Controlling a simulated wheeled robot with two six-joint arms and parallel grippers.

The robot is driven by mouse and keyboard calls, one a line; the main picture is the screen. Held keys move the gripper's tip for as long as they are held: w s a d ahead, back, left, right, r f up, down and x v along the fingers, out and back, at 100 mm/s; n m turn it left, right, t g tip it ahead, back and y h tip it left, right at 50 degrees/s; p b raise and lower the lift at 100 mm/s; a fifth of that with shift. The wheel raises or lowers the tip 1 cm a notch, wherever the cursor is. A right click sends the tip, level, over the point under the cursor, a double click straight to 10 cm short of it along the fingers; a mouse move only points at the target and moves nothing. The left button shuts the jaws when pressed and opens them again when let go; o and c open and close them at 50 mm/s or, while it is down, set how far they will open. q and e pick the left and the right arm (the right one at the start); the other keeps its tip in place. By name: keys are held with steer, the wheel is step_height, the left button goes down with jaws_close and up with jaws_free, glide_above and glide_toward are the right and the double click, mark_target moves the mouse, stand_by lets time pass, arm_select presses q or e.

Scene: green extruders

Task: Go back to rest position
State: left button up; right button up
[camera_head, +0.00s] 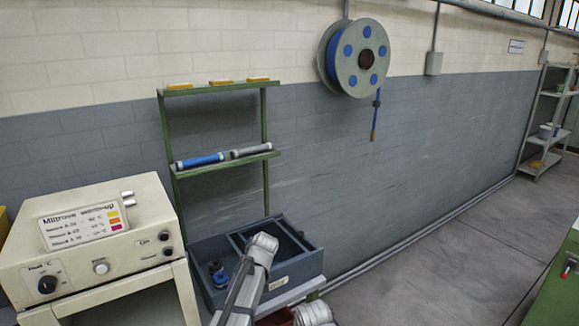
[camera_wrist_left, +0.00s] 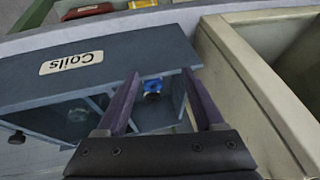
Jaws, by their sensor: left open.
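My left gripper (camera_wrist_left: 160,88) is open, with nothing between its fingers. In the left wrist view it points at a blue-grey bin (camera_wrist_left: 120,50) labelled "Coils". A small blue item (camera_wrist_left: 152,87) shows beyond and between the fingertips; I cannot tell whether they touch it. In the head view, my left arm rises from the bottom in front of the bin (camera_head: 300,268), and its fingers cannot be made out. A blue and dark item (camera_head: 219,274) lies in the bin's left compartment. My right gripper is not in view.
A cream control unit (camera_head: 88,235) stands left of the bin. A green rack (camera_head: 265,185) behind holds a blue roll (camera_head: 199,160) and a grey roll (camera_head: 250,150). A spool (camera_head: 354,57) hangs on the wall. The floor (camera_head: 430,270) is clear to the right, before a green cabinet (camera_head: 555,290).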

arm_select(q)
steer(key=s+f+m+g+h, duration=0.2)
steer(key=s+m+h, duration=0.4)
steer(key=s, duration=1.7)
steer(key=s+d+m+g+y, duration=0.1)
steer(key=s+d+m, duration=0.3)
steer(key=d, duration=0.7)
steer(key=shift+s+m+y, duration=0.4)
steer(key=shift+y, duration=0.4)
steer(key=shift+f, duration=0.1)
steer(key=shift+c, duration=0.2)
